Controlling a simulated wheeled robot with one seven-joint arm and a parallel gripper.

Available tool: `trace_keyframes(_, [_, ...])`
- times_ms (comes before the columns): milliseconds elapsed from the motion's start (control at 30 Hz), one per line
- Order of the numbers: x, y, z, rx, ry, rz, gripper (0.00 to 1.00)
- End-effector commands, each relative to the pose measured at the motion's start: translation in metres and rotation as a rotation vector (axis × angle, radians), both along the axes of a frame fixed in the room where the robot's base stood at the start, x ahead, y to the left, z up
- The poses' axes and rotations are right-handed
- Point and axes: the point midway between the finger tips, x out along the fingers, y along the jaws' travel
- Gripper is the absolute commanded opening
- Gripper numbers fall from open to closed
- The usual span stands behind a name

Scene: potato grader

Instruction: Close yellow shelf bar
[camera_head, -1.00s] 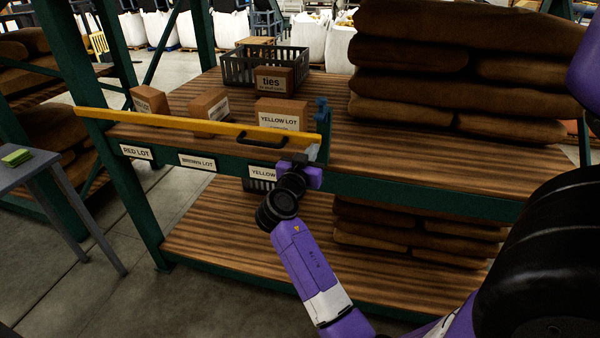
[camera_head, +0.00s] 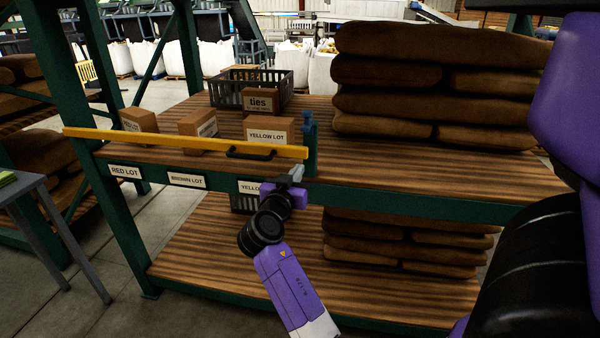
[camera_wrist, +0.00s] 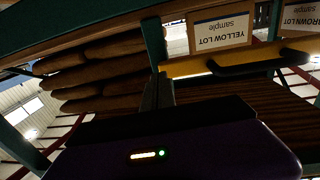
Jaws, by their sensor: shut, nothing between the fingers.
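The yellow shelf bar (camera_head: 180,140) lies across the front of the upper shelf, with its right end by a blue latch bracket (camera_head: 309,128) on a green post. A black handle (camera_head: 251,153) is fixed near its right end. My gripper (camera_head: 297,173) is shut and empty, just below and right of the handle in the head view. In the wrist view, which is upside down, my gripper's fingers (camera_wrist: 158,90) stand close together beside the yellow bar (camera_wrist: 185,68), and the black handle (camera_wrist: 255,67) lies to their right. Whether the fingers touch the bar or post cannot be told.
Cardboard boxes, one a yellow lot box (camera_head: 268,131), stand behind the bar. A dark crate (camera_head: 226,90) is farther back. Brown sacks (camera_head: 430,85) fill the shelf's right side. A grey table (camera_head: 22,186) stands at left.

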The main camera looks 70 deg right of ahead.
Motion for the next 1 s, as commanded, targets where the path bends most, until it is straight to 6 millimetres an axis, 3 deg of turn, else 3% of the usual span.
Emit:
trace_keyframes(500, [-0.004, 0.075, -0.001, -0.001, 0.001, 0.004, 0.00])
trace_keyframes(1000, [-0.002, 0.084, 0.002, -0.009, 0.034, 0.015, 0.00])
